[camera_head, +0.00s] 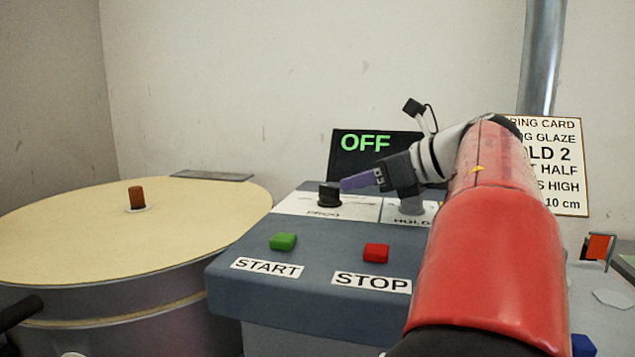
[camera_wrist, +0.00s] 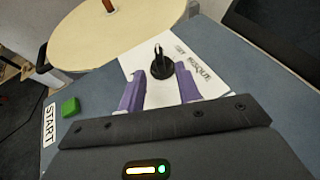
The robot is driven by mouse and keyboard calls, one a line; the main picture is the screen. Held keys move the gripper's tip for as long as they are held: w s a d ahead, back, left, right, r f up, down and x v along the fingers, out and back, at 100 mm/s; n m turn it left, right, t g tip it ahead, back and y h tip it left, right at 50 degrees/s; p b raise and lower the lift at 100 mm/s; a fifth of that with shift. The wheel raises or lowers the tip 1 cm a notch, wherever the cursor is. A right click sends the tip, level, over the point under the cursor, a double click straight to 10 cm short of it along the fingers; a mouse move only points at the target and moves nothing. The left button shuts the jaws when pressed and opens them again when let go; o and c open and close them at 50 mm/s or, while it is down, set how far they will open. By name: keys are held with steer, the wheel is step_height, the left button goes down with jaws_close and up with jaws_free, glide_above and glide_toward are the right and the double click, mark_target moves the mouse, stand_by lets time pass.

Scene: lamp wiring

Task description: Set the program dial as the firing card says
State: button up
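The program dial (camera_head: 330,194) is a black knob on a white plate marked PROG. In the wrist view the dial (camera_wrist: 162,67) stands ahead, between the lines of my two purple fingertips (camera_wrist: 160,75). My gripper (camera_head: 352,184) is open, close to the dial's right side in the head view; whether a finger touches it I cannot tell. Beside the knob the plate reads what looks like DRY and BISQUE; other marks are hidden or too small. The firing card (camera_head: 566,160) is partly covered by my arm; "OG GLAZE", "LD 2", "T HALF", "S HIGH" and "10 cm" show.
A display (camera_head: 366,144) reads OFF. A HOLD knob (camera_head: 412,205) sits under my wrist. The green START button (camera_head: 283,241) and red STOP button (camera_head: 376,252) are on the console front. A round kiln lid (camera_head: 75,235) with a brown plug (camera_head: 136,197) lies left.

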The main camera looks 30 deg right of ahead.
mark_target(330, 189)
steer(key=x, duration=0.7)
steer(key=shift+w+a, duration=0.1)
steer(key=shift+a, duration=0.05)
steer(key=shift+f, duration=0.1)
jaws_close()
